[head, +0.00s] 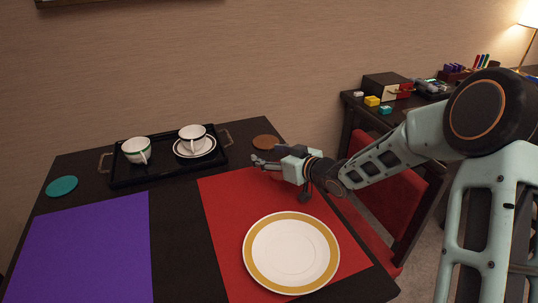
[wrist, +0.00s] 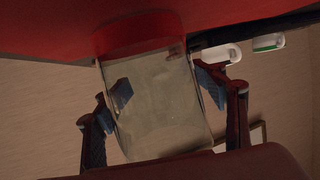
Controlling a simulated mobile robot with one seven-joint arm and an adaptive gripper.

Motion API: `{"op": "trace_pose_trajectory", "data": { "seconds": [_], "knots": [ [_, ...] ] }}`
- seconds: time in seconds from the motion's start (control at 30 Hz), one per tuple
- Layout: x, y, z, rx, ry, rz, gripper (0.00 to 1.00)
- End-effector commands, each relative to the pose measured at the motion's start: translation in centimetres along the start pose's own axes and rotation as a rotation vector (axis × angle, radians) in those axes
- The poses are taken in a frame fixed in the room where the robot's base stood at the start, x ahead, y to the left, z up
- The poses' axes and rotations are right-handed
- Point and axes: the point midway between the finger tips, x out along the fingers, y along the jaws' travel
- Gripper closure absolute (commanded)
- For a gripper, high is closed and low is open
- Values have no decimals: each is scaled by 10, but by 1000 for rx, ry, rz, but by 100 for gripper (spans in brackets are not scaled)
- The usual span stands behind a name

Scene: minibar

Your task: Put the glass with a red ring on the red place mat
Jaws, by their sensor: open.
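A clear glass (wrist: 160,110) fills the middle of the wrist view, between the two fingers of my gripper (wrist: 165,92). A reddish band shows at its end against the red place mat (wrist: 40,25); I cannot tell ring from mat there. The glass appears to stand on the mat. My gripper is open, with a finger on each side of the glass. In the head view my gripper (head: 263,163) is low over the far edge of the red place mat (head: 222,215), and I cannot make out the glass there.
A white plate with a gold rim (head: 291,252) lies on the near part of the red mat. A black tray (head: 163,173) with two cups stands at the back left. A brown coaster (head: 265,142) is behind my gripper. A purple mat (head: 85,250) lies left.

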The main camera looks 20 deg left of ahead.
Motion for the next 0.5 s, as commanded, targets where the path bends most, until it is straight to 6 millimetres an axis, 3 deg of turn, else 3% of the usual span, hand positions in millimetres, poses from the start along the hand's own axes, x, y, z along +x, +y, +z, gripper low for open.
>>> {"op": "trace_pose_trajectory", "data": {
  "seconds": [0.17, 0.5],
  "knots": [
    [-18, 2, -4, 0, -2, 3, 37],
    [-91, 1, -5, 1, -1, 3, 37]
  ]
}}
